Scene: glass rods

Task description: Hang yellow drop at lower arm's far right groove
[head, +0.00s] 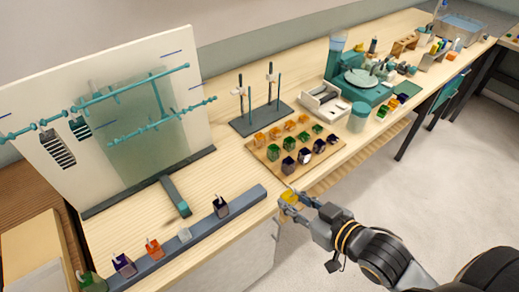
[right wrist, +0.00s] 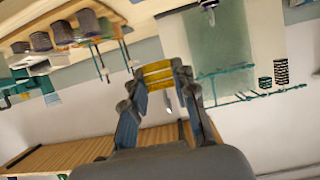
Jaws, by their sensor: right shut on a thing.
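The yellow drop (head: 288,197) is held in my right gripper (head: 291,203), off the table's front edge, just in front of the wooden tray. In the right wrist view the yellow drop (right wrist: 160,74) sits between both fingertips (right wrist: 162,80), with a thin pale hook beside it. The lower arm (head: 160,123) is a teal notched bar in front of the white board; its far right end (head: 213,99) looks empty. The upper arm (head: 120,90) runs above it. My right gripper is well right of and nearer than both arms. My left gripper is not in view.
A grey rail (head: 200,226) with several coloured drops lies along the front edge. The wooden tray (head: 262,155) holds several drops. A dark stand (head: 262,118) with upright rods stands behind it. A teal foot (head: 174,194) juts forward from the board (head: 60,80).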

